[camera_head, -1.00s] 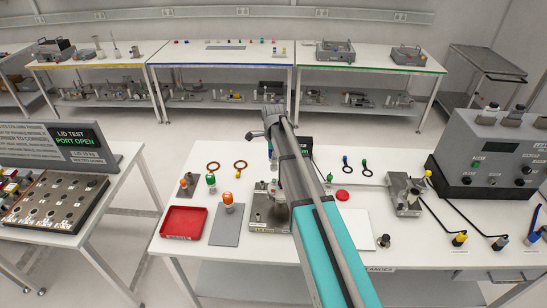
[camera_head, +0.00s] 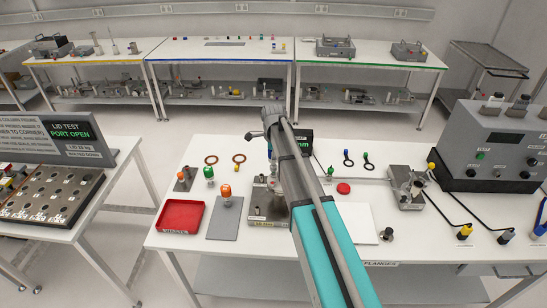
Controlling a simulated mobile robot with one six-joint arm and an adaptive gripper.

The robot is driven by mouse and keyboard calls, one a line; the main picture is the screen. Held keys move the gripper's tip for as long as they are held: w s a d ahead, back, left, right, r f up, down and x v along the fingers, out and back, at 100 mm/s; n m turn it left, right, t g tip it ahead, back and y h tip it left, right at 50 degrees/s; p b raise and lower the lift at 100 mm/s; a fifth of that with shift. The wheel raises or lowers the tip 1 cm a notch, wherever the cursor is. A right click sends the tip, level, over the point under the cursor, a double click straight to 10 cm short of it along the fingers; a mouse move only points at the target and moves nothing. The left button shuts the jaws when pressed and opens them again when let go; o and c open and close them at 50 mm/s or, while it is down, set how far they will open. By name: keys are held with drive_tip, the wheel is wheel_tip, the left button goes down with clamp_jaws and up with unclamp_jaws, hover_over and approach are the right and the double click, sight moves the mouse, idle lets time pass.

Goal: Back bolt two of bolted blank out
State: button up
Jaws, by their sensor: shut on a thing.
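A grey metal block with a label on its front (camera_head: 262,212) stands on the near bench, partly behind my arm. It may be the fixture with the bolted blank; its right side is hidden, and I cannot make out bolt two or any other bolt. My arm reaches up from the bottom edge across the bench, and its upper end shows just above the bench's back edge. My gripper is hidden behind the arm, so I cannot see its jaws or anything in them.
Left of the block are a red tray (camera_head: 163,224), a grey plate (camera_head: 224,229) under an orange-topped part (camera_head: 226,191), and a green-topped part (camera_head: 209,173). To the right are a white sheet (camera_head: 364,226), a metal fixture (camera_head: 405,198) and a grey control box (camera_head: 498,148).

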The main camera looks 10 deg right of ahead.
idle(0.4)
drive_tip(key=m, duration=0.9)
idle(0.4)
drive_tip(key=shift+f, duration=0.15)
drive_tip(key=shift+f+n+b, duration=0.2)
drive_tip(key=shift+n+b, duration=0.15)
drive_tip(key=shift+n, duration=0.35)
drive_tip(key=shift+f+b, duration=0.8)
idle(1.0)
idle(0.5)
